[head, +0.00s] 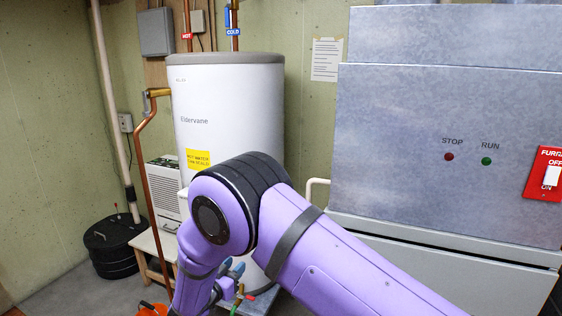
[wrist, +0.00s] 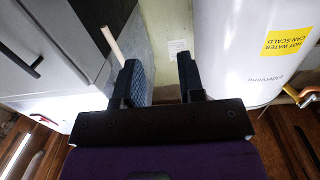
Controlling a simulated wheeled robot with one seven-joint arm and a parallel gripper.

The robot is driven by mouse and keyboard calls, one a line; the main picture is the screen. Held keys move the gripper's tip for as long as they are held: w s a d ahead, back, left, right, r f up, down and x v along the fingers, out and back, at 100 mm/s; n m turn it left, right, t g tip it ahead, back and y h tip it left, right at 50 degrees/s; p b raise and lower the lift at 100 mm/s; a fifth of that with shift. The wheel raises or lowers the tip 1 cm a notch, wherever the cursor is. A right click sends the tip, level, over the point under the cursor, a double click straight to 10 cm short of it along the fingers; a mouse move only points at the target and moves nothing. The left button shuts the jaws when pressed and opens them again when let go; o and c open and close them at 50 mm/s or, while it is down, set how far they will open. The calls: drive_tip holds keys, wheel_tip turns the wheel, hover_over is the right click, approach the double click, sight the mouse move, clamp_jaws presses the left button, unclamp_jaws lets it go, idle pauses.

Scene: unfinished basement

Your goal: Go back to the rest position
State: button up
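My gripper (wrist: 158,68) shows in the wrist view with its two dark fingers spread apart and nothing between them. It is open. It points at the green wall between the grey furnace cabinet and the white water heater.
The grey furnace (head: 420,130) with a red switch plate (head: 545,173) fills the right. A pale pipe (wrist: 111,44) is near the left finger. A copper pipe (head: 152,185), a dehumidifier-like white unit (head: 163,186) and a black lidded basin (head: 112,245) stand left. Some floor is clear at lower left.

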drive_tip(key=w+d+r+n+g+y, duration=0.1)
drive_tip(key=w+d+r+y, duration=0.25)
drive_tip(key=r, duration=0.55)
drive_tip(key=w+d+r+y, duration=0.2)
drive_tip(key=d+r, duration=0.2)
drive_tip(key=r, duration=0.4)
drive_tip(key=w+d+r+n+g+y, duration=0.1)
drive_tip(key=w+d+r+y, duration=0.2)
drive_tip(key=r, duration=0.6)
drive_tip(key=s+d+r+n+g+y, duration=0.1)
drive_tip(key=s+d+r+n+y, duration=0.2)
drive_tip(key=d+r, duration=0.4)
drive_tip(key=s+d+r+g, duration=0.2)
drive_tip(key=s+d+r, duration=0.1)
drive_tip(key=s+d, duration=0.45)
drive_tip(key=s+d+r+g, duration=0.1)
drive_tip(key=s+d+r, duration=0.2)
drive_tip(key=s+d, duration=0.45)
drive_tip(key=s+d+f+g+h, duration=0.1)
drive_tip(key=s+d, duration=0.4)
drive_tip(key=s, duration=0.6)
drive_tip(key=s+d+f+g+h, duration=0.2)
drive_tip(key=s+d, duration=0.4)
drive_tip(key=s, duration=0.6)
drive_tip(key=shift+s+d+f+n+g+h, duration=0.25)
drive_tip(key=shift+g+h, duration=0.2)
drive_tip(key=shift+g, duration=0.25)
drive_tip(key=shift+w+r, duration=0.1)
drive_tip(key=shift+w, duration=0.05)
